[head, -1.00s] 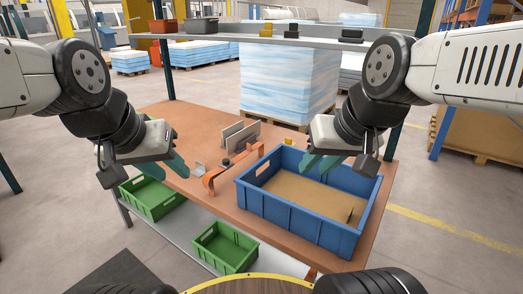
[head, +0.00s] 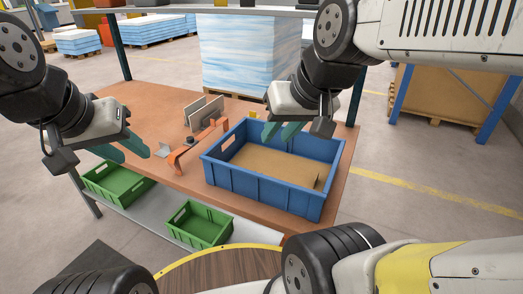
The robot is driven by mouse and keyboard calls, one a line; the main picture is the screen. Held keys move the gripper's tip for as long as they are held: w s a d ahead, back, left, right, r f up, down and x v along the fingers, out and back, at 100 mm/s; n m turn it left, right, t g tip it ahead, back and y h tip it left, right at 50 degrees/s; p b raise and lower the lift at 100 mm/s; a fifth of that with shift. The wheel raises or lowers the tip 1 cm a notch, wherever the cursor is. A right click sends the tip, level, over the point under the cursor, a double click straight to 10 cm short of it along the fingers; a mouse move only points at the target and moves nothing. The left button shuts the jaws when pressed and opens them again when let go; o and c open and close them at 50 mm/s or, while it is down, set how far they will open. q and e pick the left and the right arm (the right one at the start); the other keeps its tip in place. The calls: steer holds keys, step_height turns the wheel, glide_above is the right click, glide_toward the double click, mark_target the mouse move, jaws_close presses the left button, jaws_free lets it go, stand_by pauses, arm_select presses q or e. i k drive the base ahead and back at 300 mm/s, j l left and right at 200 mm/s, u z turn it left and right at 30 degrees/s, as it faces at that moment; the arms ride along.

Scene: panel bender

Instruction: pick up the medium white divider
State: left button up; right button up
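Two pale upright panels (head: 204,113), white to light grey, stand side by side near the middle of the table; I cannot tell which is the medium divider. An orange bracket-like frame (head: 197,146) is in front of them. My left gripper (head: 124,148) has its teal fingers apart and empty, over the table's left front edge, left of the panels. My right gripper (head: 281,132) is above the back part of the blue crate (head: 262,190), right of the panels, its teal fingers slightly apart with nothing seen between them.
The blue crate holds a brown sheet (head: 265,164) and takes up the table's right side. Two green bins (head: 199,226) sit on a lower shelf in front. A grey shelf (head: 180,13) runs above the table's back. The table's (head: 150,105) back left is clear.

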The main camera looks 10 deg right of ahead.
mark_target(196, 119)
steer(key=i+j+u, duration=0.15)
steer(key=i+j, duration=0.3)
steer(key=i+j+u, duration=0.15)
steer(key=i+j, duration=0.25)
steer(key=i, duration=0.2)
